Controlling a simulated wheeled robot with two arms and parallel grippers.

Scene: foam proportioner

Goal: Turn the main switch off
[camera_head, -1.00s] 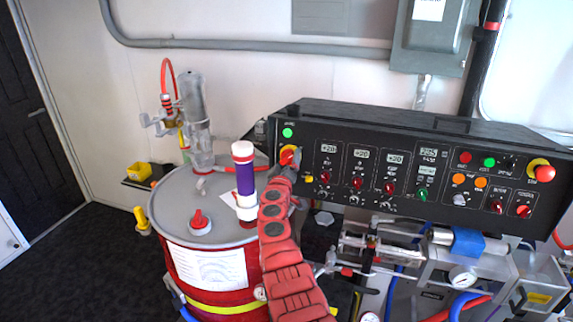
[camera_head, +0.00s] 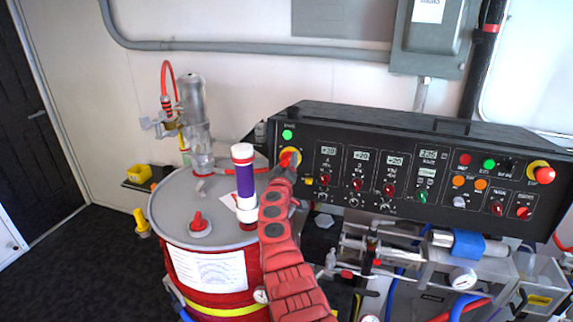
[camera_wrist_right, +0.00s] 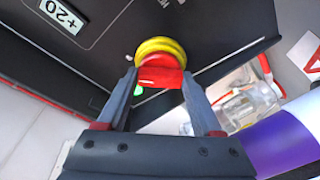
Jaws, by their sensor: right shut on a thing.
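The main switch (camera_head: 287,155) is a red knob on a yellow round plate at the left end of the black control panel (camera_head: 330,120). In the right wrist view the red knob (camera_wrist_right: 162,72) sits between the two fingers of my right gripper (camera_wrist_right: 160,88), with the yellow plate behind it. My right gripper (camera_head: 289,163) is shut on the knob; its red arm comes up from below in the head view. The fingers partly cover the knob there, so its exact angle is hard to tell. My left gripper is not in view.
A red drum (camera_head: 205,275) with a grey lid stands left of my arm. A white and purple cylinder (camera_head: 243,178) stands close beside my arm; it also shows in the right wrist view (camera_wrist_right: 285,140). Pipes and valves fill the space below the panel.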

